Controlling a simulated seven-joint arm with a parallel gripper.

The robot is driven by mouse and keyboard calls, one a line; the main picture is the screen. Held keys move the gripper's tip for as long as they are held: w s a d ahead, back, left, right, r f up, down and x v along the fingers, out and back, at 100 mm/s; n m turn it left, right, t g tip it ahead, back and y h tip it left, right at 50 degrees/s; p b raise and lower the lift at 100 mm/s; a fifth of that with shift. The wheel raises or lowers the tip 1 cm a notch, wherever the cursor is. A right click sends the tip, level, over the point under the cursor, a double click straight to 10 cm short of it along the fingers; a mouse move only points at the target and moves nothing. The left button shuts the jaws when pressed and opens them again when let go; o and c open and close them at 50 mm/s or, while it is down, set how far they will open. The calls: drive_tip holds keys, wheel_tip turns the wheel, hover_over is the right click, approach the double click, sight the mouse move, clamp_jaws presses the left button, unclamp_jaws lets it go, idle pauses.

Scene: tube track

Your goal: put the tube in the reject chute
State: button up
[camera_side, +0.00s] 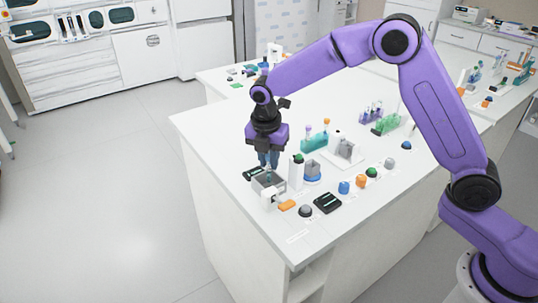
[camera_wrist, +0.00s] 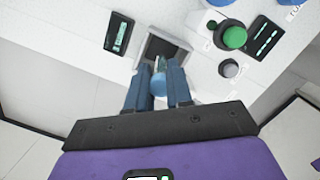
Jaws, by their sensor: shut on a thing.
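My gripper (camera_wrist: 158,92) is shut on the tube (camera_wrist: 160,66), which shows between the blue fingers in the wrist view with a blue end toward the camera. In the side view my gripper (camera_side: 268,160) points down over a grey open-topped box (camera_side: 268,183) near the table's left edge, which looks like the reject chute. In the wrist view the dark opening of that box (camera_wrist: 182,46) lies just beyond the fingertips. The tube's far end is over or at this opening; I cannot tell how deep it reaches.
A black device with a display (camera_side: 327,203), an orange block (camera_side: 287,205) and a grey dome button (camera_side: 305,210) stand right of the box. A green-topped button (camera_wrist: 232,37) is close by. Racks with tubes (camera_side: 315,142) stand farther back. The table edge is near on the left.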

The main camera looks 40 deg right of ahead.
idle(0.3)
drive_tip(key=shift+f, duration=1.5)
drive_tip(key=o, duration=0.9)
drive_tip(key=shift+r, duration=0.1)
drive_tip(key=r, duration=0.5)
drive_tip(key=s+a+r, duration=0.1)
drive_tip(key=r, duration=0.5)
drive_tip(key=a+r, duration=0.1)
drive_tip(key=r, duration=0.5)
drive_tip(key=shift+s+a, duration=0.1)
drive_tip(key=shift+s, duration=0.15)
